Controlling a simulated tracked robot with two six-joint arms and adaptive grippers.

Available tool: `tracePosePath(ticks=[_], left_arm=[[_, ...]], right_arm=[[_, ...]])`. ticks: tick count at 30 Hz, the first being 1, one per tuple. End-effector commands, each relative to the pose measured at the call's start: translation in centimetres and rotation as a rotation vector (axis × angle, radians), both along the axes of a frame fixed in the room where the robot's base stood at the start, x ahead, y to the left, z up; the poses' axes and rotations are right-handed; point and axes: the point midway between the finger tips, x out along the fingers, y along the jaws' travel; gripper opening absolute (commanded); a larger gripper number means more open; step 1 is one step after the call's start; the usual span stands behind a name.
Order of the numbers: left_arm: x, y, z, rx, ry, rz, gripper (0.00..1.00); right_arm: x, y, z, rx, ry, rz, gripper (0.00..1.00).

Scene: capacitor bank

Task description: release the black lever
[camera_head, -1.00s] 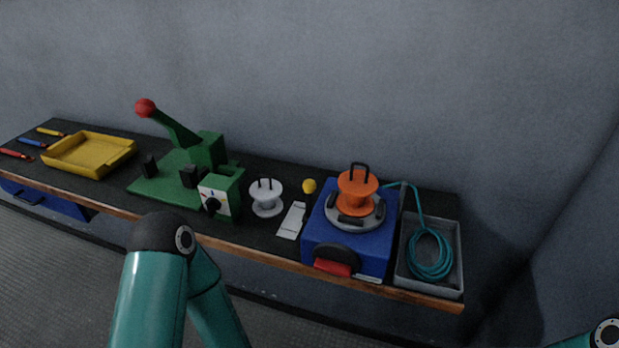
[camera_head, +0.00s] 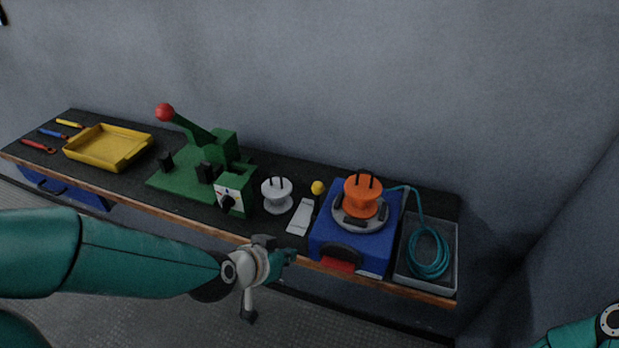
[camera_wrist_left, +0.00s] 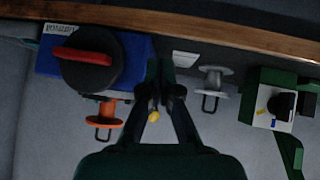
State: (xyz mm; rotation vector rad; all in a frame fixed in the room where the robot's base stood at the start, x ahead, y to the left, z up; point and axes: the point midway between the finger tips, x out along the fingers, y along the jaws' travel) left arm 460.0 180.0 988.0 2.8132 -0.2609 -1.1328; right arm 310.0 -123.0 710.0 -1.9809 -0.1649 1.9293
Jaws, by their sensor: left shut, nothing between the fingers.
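No part is plainly marked as the black lever. A black disc with a red handle (camera_head: 341,252) is on the front of the blue box (camera_head: 318,232); it also shows in the left wrist view (camera_wrist_left: 88,65). A black knob (camera_head: 227,203) is on the white dial plate of the green lever press (camera_head: 215,155). My left gripper (camera_head: 288,256) is at the table's front edge, left of the blue box and apart from the disc. In the left wrist view its fingers (camera_wrist_left: 161,70) are shut and empty. My right gripper is out of view.
An orange spool (camera_head: 362,197) sits on the blue box, with a grey tray (camera_head: 457,262) of teal cable to its right. A white spool (camera_head: 277,195), a white card (camera_head: 301,217) and a yellow knob (camera_head: 318,187) lie between. A yellow tray (camera_head: 108,147) is at left.

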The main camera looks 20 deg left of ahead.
Motion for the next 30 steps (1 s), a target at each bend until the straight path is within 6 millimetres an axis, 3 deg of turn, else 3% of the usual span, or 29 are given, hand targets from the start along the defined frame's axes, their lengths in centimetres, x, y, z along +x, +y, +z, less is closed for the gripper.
tracePosePath(ticks=[1, 3, 6, 9, 23, 30], left_arm=[[0.1, 0.3, 4.2, 0.009, -0.073, -0.002, 0.0], [0.0, 0.7, 7.9, 0.023, -0.149, -0.007, 0.0], [-0.4, 1.1, 11.5, 0.036, -0.226, -0.008, 0.0], [-0.7, 1.3, 13.5, 0.042, -0.269, -0.01, 0.0], [-0.7, 1.4, 14.0, 0.046, -0.284, -0.011, 0.0], [1.2, 0.9, 12.7, 0.046, -0.28, -0.013, 0.0]], right_arm=[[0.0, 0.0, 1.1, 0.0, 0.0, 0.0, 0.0], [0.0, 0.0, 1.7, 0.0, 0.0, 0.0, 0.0], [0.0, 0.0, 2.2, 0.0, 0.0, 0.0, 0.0], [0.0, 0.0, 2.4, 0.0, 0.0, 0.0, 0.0], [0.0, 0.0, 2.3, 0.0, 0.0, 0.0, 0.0], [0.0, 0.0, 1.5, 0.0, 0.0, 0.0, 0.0]])
